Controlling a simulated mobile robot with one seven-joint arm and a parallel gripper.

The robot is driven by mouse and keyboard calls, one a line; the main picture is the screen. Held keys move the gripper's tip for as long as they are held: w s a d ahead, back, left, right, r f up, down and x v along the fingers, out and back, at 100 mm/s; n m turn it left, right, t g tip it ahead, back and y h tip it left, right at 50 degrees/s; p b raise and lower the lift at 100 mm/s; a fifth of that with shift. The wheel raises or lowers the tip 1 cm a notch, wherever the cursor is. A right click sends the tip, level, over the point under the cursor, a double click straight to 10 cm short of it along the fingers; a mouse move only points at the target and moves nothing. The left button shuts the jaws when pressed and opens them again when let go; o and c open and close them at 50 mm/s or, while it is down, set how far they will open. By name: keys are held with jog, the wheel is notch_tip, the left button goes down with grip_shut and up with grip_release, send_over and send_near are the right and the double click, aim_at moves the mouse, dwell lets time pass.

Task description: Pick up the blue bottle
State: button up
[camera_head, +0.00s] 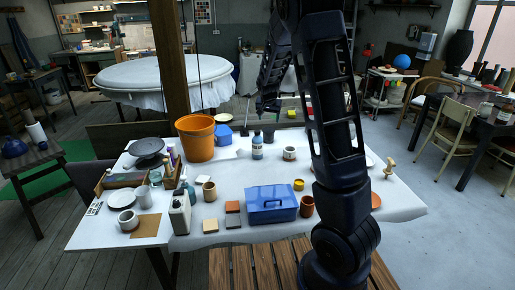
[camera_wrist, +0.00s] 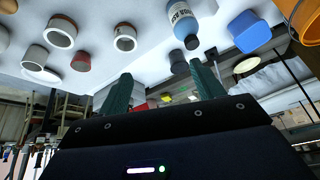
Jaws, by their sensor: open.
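The blue bottle (camera_head: 257,147) stands upright at the back middle of the white-covered table, with a pale label around its body. The bottle lies beyond the fingertips.
An orange bucket (camera_head: 196,139) stands left of the bottle, with a blue container (camera_head: 222,136) between them. A white mug (camera_head: 289,153) stands to its right. A blue toolbox (camera_head: 270,204) sits at the table's front. The cloth directly in front of the bottle is fairly clear.

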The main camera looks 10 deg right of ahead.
jog(key=t+h, duration=0.1)
send_near(257, 131)
jog(key=f, duration=0.2)
jog(key=x, duration=0.4)
jog(key=shift+w+d+f, duration=0.15)
jog(key=shift+w+d, duration=0.25)
jog(key=shift+d, duration=0.1)
jog(key=shift+x, duration=3.05)
jog(key=shift+a, duration=0.15)
grip_shut()
